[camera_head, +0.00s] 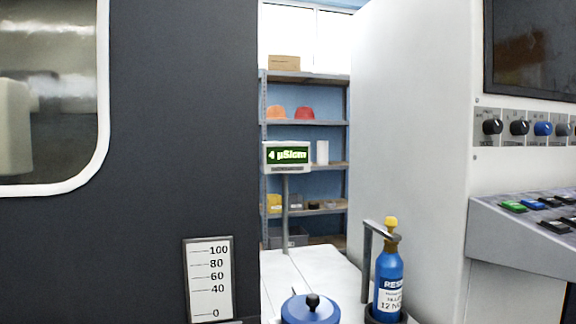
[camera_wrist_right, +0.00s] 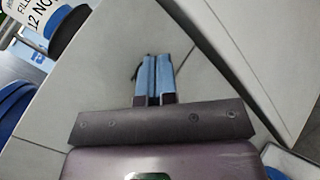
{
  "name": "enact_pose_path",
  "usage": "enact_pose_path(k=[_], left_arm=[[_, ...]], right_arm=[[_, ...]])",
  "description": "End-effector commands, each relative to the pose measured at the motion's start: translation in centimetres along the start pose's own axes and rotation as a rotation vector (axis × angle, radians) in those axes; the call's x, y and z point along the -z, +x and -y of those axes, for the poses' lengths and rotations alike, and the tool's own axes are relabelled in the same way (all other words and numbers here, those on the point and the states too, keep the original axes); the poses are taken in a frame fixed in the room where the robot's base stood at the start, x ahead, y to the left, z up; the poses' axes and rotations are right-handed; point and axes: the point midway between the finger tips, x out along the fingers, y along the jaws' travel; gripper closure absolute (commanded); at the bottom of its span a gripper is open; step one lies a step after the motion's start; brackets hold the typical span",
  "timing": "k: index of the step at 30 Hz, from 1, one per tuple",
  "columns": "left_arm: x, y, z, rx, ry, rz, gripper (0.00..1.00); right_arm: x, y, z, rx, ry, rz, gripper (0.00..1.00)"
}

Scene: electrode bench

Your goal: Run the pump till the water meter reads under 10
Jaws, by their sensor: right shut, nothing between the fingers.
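The water meter (camera_head: 287,156) stands on a thin post at the back of the white bench, and its green display reads 4 µS/cm. A blue resin cartridge (camera_head: 389,285) with a yellow cap stands upright in a dark holder at the bench's right; its lower part and label also show in the right wrist view (camera_wrist_right: 68,28). A round blue lid with a black knob (camera_head: 312,303) is at the bottom edge; I cannot tell whether it belongs to the pump. My right gripper (camera_wrist_right: 154,62) is shut and empty above a pale surface. My left gripper is out of view.
A scale board (camera_head: 209,280) marked 0 to 100 stands at the left by a dark panel. A control panel with knobs (camera_head: 543,128) and buttons is at the right. Shelves (camera_head: 305,122) stand behind. The bench top (camera_head: 318,272) between meter and cartridge is clear.

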Motion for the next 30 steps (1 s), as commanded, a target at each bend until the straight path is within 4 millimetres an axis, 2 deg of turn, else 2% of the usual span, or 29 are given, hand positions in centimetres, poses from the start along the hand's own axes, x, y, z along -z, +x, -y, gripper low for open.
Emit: enact_pose_path(k=[16,30], left_arm=[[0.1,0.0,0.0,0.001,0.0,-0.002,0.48],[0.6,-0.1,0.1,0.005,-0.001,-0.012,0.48]], right_arm=[[-0.5,-0.8,0.6,0.0,0.0,0.0,1.0],[-2.5,-3.4,2.5,0.0,-0.001,0.0,1.0]])
